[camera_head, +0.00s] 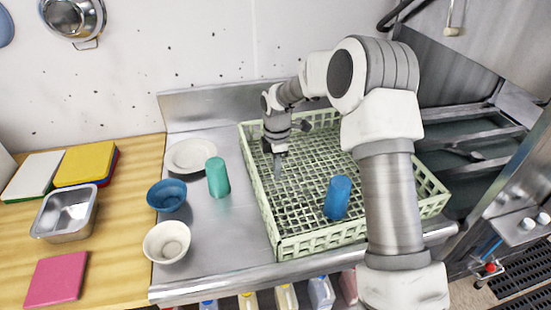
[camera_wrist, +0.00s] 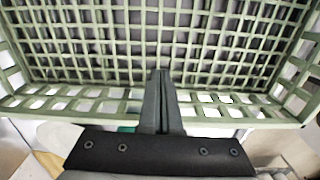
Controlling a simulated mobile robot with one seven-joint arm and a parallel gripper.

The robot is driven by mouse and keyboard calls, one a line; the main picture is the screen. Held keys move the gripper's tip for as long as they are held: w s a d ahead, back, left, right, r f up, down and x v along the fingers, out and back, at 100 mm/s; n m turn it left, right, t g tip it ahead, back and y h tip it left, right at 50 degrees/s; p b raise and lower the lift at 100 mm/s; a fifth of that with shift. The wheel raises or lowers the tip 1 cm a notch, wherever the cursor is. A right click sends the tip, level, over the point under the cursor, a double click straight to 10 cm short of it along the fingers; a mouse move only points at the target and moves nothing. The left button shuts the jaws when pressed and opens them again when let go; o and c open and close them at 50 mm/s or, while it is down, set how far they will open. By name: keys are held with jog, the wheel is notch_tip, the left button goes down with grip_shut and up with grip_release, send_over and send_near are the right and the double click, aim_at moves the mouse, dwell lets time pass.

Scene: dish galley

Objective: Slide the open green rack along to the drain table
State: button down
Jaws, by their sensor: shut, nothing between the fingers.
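The open green rack (camera_head: 262,200) sits on the steel counter (camera_head: 215,245), its right end near the machine opening. A blue cup (camera_head: 338,198) stands inside it. My gripper (camera_head: 278,172) points down inside the rack, close to its left wall. In the wrist view my gripper (camera_wrist: 161,78) has its fingers together, with nothing between them. They overlap the rack's near wall (camera_wrist: 80,106) there, with the grid floor beyond. I cannot tell whether the fingers touch the wall. My arm hides part of the rack's right side. Which surface is the drain table is not marked.
A teal cup (camera_head: 217,177), blue bowl (camera_head: 167,195), white bowl (camera_head: 167,242) and white plate (camera_head: 191,155) stand on the counter left of the rack. A dish machine (camera_head: 470,150) with rails is at right. A wooden counter (camera_head: 110,235) adjoins at left.

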aim_at(256, 195)
jog(key=f, duration=0.3)
jog(key=shift+s+a, duration=0.1)
jog(key=shift+a, duration=0.2)
jog(key=shift+s+a+r+p, duration=0.1)
jog(key=shift+s+a+p, duration=0.05)
jog(key=shift+a, duration=0.45)
jog(key=shift+s+a+p, duration=0.1)
jog(key=shift+a+p, duration=0.05)
jog(key=shift+a, duration=0.45)
jog(key=shift+s+a, duration=0.1)
jog(key=shift+a, duration=0.35)
jog(key=shift+s+a, duration=0.25)
jog(key=shift+a, duration=1.05)
